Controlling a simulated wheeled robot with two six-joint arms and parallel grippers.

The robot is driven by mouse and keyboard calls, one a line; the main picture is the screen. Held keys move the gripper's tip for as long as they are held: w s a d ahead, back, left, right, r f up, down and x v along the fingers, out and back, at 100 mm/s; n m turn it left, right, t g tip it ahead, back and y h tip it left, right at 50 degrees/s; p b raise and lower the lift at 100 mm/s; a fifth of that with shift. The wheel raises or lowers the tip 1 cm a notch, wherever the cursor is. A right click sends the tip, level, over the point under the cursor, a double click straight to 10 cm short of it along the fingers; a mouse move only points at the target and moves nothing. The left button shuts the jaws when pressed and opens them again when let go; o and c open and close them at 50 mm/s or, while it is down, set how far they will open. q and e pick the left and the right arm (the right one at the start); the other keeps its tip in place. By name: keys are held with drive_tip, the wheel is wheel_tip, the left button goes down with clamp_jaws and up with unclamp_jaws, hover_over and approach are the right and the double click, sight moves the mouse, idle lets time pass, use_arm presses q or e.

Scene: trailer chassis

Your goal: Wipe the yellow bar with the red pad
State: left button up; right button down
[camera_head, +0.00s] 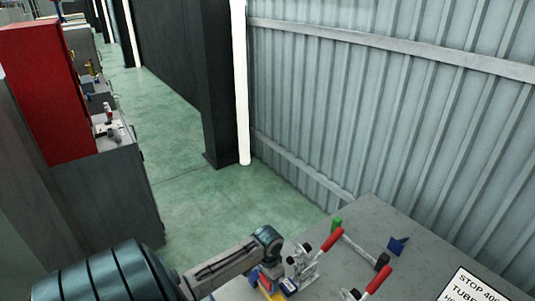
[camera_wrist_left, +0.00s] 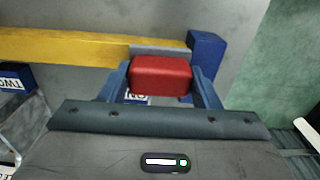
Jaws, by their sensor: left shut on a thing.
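The red pad (camera_wrist_left: 161,76) is held between the two blue fingers of my left gripper (camera_wrist_left: 162,84) in the left wrist view. The yellow bar (camera_wrist_left: 65,47) runs across the upper left of that view, with a grey piece and a blue block (camera_wrist_left: 206,50) at its right end. The pad is at the near side of the bar's right end; whether it touches cannot be told. In the head view my left gripper (camera_head: 262,278) is at the table's near left edge, over a small visible part of the yellow bar (camera_head: 275,293). My right gripper is not in view.
Toggle clamps with red handles (camera_head: 332,239) stand right of my left gripper on the grey table (camera_head: 375,225). A green block (camera_head: 337,224), a blue piece (camera_head: 398,245) and a sign (camera_head: 470,289) are also there. A corrugated wall (camera_head: 400,120) stands behind.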

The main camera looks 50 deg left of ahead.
use_arm(q)
drive_tip(key=shift+s+d+f, duration=0.1)
drive_tip(key=shift+s+d, duration=0.05)
drive_tip(key=shift+d, duration=1.45)
drive_tip(key=shift+s+d+f, duration=0.1)
drive_tip(key=shift+s+d, duration=0.1)
drive_tip(key=shift+d, duration=1.35)
drive_tip(key=shift+s+d+f, duration=0.1)
drive_tip(key=shift+s+d, duration=0.05)
drive_tip(key=shift+d, duration=1.45)
wheel_tip(320, 180, up, 2)
drive_tip(key=shift+w+a+r, duration=0.1)
drive_tip(key=shift+r, duration=2)
drive_tip(key=shift+r, duration=0.1)
wheel_tip(320, 180, up, 3)
drive_tip(key=shift+f, duration=0.15)
